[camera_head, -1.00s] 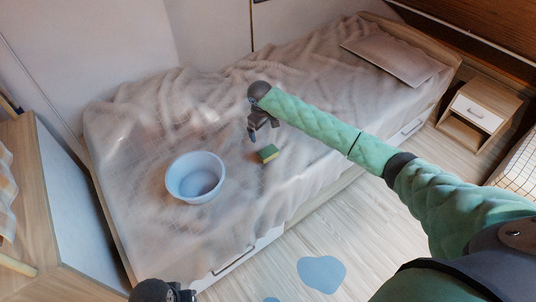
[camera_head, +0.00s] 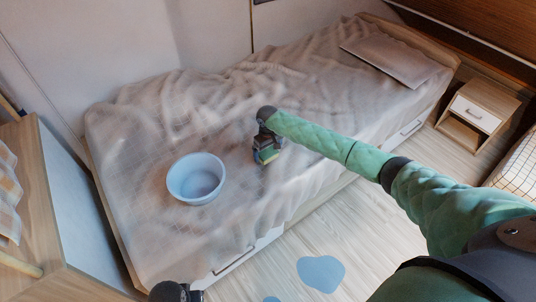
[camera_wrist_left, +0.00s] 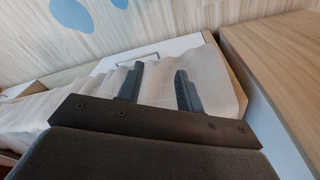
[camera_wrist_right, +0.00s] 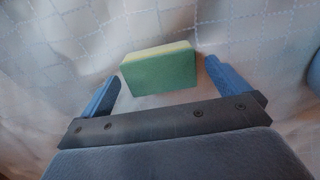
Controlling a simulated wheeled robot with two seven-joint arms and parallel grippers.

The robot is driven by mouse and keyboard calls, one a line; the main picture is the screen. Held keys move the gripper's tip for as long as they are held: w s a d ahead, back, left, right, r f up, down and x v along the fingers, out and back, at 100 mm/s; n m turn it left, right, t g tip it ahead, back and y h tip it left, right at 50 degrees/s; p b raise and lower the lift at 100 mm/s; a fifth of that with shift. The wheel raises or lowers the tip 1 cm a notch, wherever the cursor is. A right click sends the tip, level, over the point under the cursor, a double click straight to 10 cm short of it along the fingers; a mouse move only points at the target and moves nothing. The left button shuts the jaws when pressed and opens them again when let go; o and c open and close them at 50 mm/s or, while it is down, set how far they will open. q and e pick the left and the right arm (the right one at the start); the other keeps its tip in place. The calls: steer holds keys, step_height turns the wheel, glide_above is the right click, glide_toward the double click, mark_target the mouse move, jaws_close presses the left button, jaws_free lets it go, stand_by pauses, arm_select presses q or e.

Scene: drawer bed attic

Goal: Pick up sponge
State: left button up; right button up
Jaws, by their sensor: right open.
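The green and yellow sponge (camera_head: 265,157) lies on the bed, to the right of the blue bowl in the head view. My right gripper (camera_head: 264,157) is right over it and partly hides it. In the right wrist view the sponge (camera_wrist_right: 160,70) shows between and just beyond the two fingertips of my right gripper (camera_wrist_right: 160,80), with a gap on each side. That gripper is open and empty. My left gripper (camera_wrist_left: 158,82) is open and empty in the left wrist view, with bed cover and a drawer front beyond it. In the head view only part of it shows at the bottom edge.
A light blue bowl (camera_head: 196,178) stands on the rumpled bed cover (camera_head: 140,150), left of the sponge. A pillow (camera_head: 393,60) lies at the far end. A nightstand (camera_head: 478,112) stands right of the bed. A wooden cabinet (camera_head: 50,215) is at the left.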

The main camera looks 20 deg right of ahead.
arm_select(q)
steer(key=shift+f, duration=0.85)
arm_select(e)
steer(key=shift+f, duration=0.95)
arm_select(q)
steer(key=shift+s, duration=0.1)
arm_select(e)
steer(key=c, duration=1)
steer(key=shift+r, duration=0.2)
